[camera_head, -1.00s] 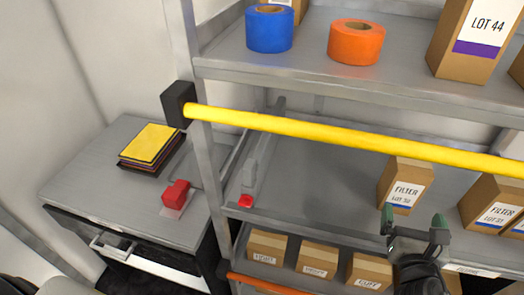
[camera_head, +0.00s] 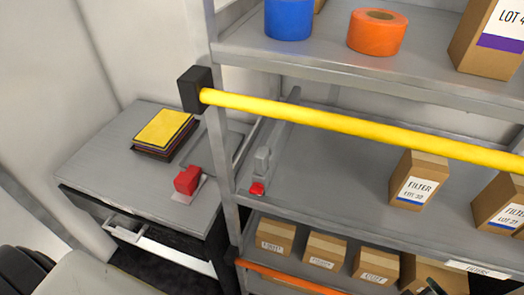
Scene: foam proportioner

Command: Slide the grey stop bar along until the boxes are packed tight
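The grey stop bar (camera_head: 262,160) stands at the left end of the middle shelf, with a red part (camera_head: 257,189) at its front foot. A brown FILTER box (camera_head: 418,180) with a blue-striped label stands well to its right on the same shelf. Another FILTER box (camera_head: 503,205) stands further right, partly cut off by the picture edge. A wide bare stretch of shelf lies between the bar and the nearest box, and a gap shows between the two boxes. My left gripper is out of view.
A yellow rail (camera_head: 330,119) crosses in front of the middle shelf from a black bracket (camera_head: 195,90). An orange rail (camera_head: 290,278) fronts the lower shelf of small boxes (camera_head: 325,250). A side cabinet (camera_head: 110,165) holds a red item (camera_head: 187,180).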

